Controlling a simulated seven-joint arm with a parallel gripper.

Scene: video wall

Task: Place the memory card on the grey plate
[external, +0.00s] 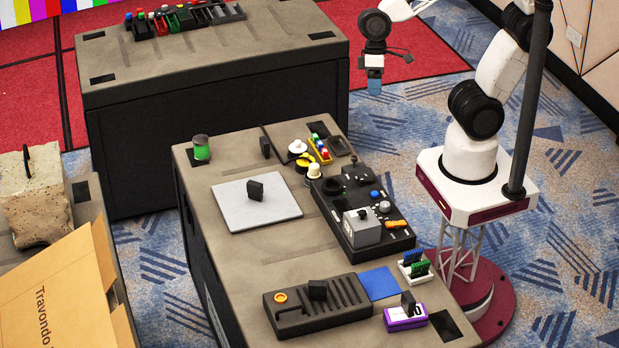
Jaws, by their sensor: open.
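The grey plate (233,218) lies flat on the near table, left of centre. A small black upright block (255,191) stands on it. I cannot tell for sure which thing is the memory card. Small green and blue cards (415,264) stand in a white holder at the right edge. My gripper (374,90) is open, with blue at its tip, high above and behind the table, away from the plate.
A black control panel (345,222) with knobs and a grey box (361,230) stands right of the plate. Yellow and white round pieces and a green-topped can (201,148) are near the back. A blue square (380,283) lies in front. Table around the plate's left and front is clear.

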